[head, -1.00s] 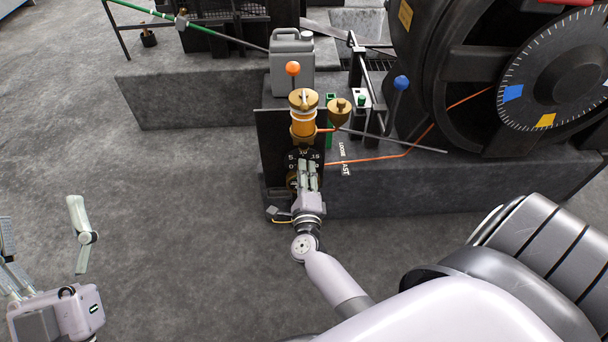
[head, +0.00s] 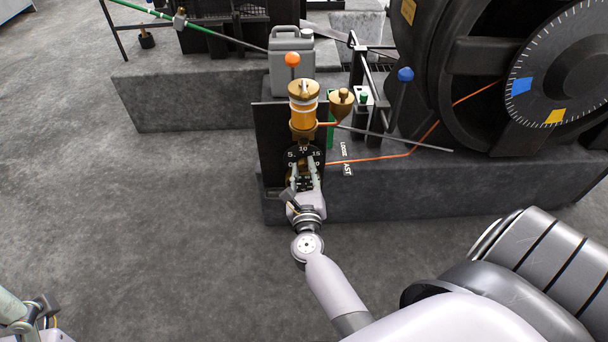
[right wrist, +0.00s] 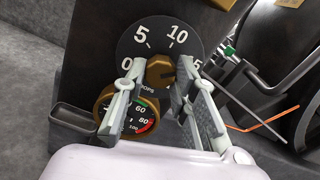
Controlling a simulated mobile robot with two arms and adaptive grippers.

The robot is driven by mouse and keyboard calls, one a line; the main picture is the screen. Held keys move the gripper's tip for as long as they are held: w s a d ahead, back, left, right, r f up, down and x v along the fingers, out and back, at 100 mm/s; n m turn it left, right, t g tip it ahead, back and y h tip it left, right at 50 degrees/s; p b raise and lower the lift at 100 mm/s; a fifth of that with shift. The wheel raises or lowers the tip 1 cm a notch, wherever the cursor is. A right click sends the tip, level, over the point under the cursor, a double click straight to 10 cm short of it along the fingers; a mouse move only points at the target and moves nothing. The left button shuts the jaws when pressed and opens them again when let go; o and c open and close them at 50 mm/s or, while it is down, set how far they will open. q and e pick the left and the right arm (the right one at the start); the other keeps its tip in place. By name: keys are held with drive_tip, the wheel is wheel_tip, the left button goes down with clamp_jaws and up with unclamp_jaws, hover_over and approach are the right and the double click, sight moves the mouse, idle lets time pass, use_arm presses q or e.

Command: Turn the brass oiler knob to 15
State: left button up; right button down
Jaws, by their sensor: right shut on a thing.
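The brass oiler knob (right wrist: 160,72) sits at the centre of a black dial (right wrist: 158,42) marked 0, 5, 10 and 15. The 15 is partly covered by a finger in the right wrist view. My right gripper (right wrist: 156,78) is shut on the knob, one finger on each side. A dark mark shows on the knob's right part; its exact reading is unclear. In the head view the dial (head: 303,152) shows above my right gripper (head: 304,178), which hides most of the knob. Part of my left gripper (head: 38,312) shows at the lower left corner; its fingertips are unclear.
A round gauge (right wrist: 128,112) sits just below the dial. Above it stands an amber oiler glass (head: 303,112), with a brass cup (head: 340,103) beside it. An orange line (head: 385,157) runs right towards the large black wheel (head: 468,80). The floor at left is clear.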

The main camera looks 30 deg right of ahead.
drive_tip(key=shift+f+m+b, duration=0.15)
drive_tip(key=shift+m+b, duration=0.25)
drive_tip(key=shift+m, duration=0.7)
drive_tip(key=c, duration=1.4)
unclamp_jaws()
drive_tip(key=shift+c, duration=0.2)
drive_tip(key=shift+o, duration=0.7)
